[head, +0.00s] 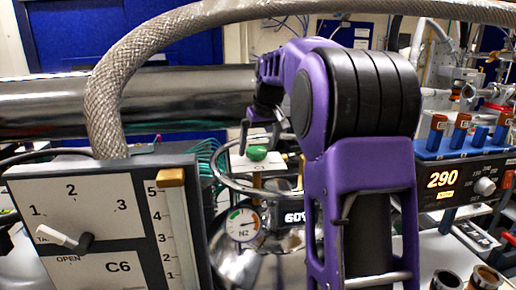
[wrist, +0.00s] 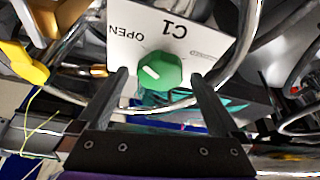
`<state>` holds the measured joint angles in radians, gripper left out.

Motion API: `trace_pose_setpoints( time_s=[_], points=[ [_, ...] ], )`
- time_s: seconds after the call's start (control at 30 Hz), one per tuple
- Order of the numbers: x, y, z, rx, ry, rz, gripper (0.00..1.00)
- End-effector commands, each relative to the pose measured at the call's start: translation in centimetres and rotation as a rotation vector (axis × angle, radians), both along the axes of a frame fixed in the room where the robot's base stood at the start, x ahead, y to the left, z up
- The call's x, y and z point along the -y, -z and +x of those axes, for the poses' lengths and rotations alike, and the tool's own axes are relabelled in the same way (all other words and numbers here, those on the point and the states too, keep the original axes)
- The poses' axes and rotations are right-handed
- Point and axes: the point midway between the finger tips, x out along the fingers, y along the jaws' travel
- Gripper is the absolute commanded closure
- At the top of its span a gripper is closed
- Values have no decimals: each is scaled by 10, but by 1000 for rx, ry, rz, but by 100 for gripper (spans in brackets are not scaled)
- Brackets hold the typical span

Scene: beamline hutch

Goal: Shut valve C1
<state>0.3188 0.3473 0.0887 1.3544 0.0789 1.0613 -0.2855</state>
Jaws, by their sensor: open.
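Valve C1 has a green knob (wrist: 163,70) on a white plate (wrist: 180,35) marked C1 and OPEN, upside down in the wrist view. A short white mark on the knob points left, roughly toward the OPEN side; a second label on the right is too small to read. In the head view the green knob (head: 257,153) sits behind a metal ring, below my gripper (head: 262,132). My gripper (wrist: 158,76) is open and empty, with one finger on each side of the knob in the wrist view. Whether the fingers touch it I cannot tell.
A metal ring (head: 222,178) runs around the valve, with an N2 gauge (head: 242,225) below. Panel C6 (head: 105,262) stands at the left, under a braided hose (head: 105,95). A controller reading 290 (head: 455,182) is at the right. A yellow part (wrist: 28,65) lies left in the wrist view.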

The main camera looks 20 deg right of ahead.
Motion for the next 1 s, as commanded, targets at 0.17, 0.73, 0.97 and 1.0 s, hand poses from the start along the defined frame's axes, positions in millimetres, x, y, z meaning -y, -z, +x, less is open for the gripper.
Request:
trace_pose_setpoints(
  time_s=[0.17, 0.73, 0.97, 1.0],
  points=[
    [0, 4, 2, 0, 0, 0, 0],
    [0, 4, 2, 0, 0, 0, 70],
    [0, 4, 2, 0, 8, -1, 81],
    [0, 4, 2, -1, 14, -1, 81]
  ],
)
